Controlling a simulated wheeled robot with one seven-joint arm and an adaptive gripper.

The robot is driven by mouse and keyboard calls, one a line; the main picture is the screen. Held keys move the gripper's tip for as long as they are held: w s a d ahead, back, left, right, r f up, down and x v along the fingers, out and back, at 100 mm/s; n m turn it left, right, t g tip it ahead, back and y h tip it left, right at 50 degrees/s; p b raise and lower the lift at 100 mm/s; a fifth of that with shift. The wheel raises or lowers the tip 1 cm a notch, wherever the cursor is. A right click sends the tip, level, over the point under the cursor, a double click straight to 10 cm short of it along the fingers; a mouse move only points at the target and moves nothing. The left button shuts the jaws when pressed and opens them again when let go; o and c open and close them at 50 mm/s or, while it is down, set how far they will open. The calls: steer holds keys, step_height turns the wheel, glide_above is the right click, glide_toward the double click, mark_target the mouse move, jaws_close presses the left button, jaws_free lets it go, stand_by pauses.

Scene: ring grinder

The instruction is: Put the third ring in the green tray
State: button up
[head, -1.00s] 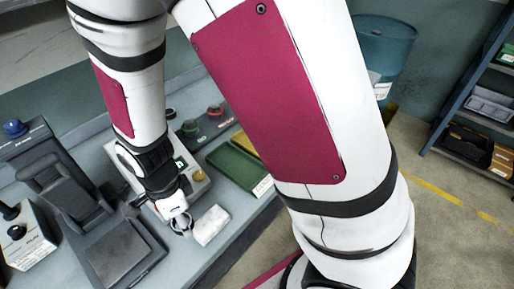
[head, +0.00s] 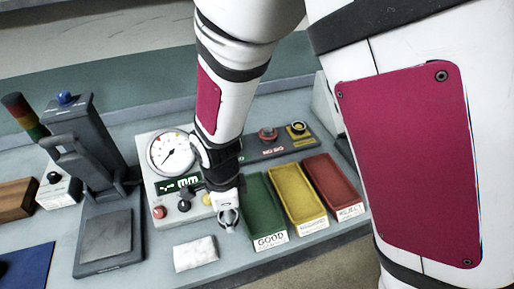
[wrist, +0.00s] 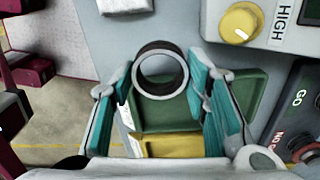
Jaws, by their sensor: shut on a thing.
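My gripper (head: 228,218) is shut on a ring in the wrist view, where the fingers (wrist: 160,75) press its two sides. The ring (wrist: 160,47) is grey with a dark outer band, and its open hole faces the camera. The green tray (head: 263,205), labelled GOOD, is the left of three trays in the head view. My gripper is just left of its front part there. The green tray (wrist: 165,117) shows beyond the ring in the wrist view. No ring is visible in the part of the tray I see.
A yellow tray (head: 298,192) and a red REJECT tray (head: 332,182) stand right of the green one. The dial gauge box (head: 171,185) is left of and behind my gripper. A white block (head: 195,254) lies in front. A button panel (head: 280,141) stands behind the trays.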

glide_above(251, 191)
steer(key=shift+s+f, duration=0.1)
steer(key=shift+f, duration=0.5)
steer(key=shift+f+p, duration=0.45)
steer(key=shift+f, duration=1.3)
steer(key=shift+f, duration=0.15)
steer(key=o, duration=1.1)
step_height(251, 191, up, 12)
steer(key=shift+d+r+b, duration=0.1)
steer(key=shift+r+b, duration=0.15)
steer(key=shift+b, duration=0.35)
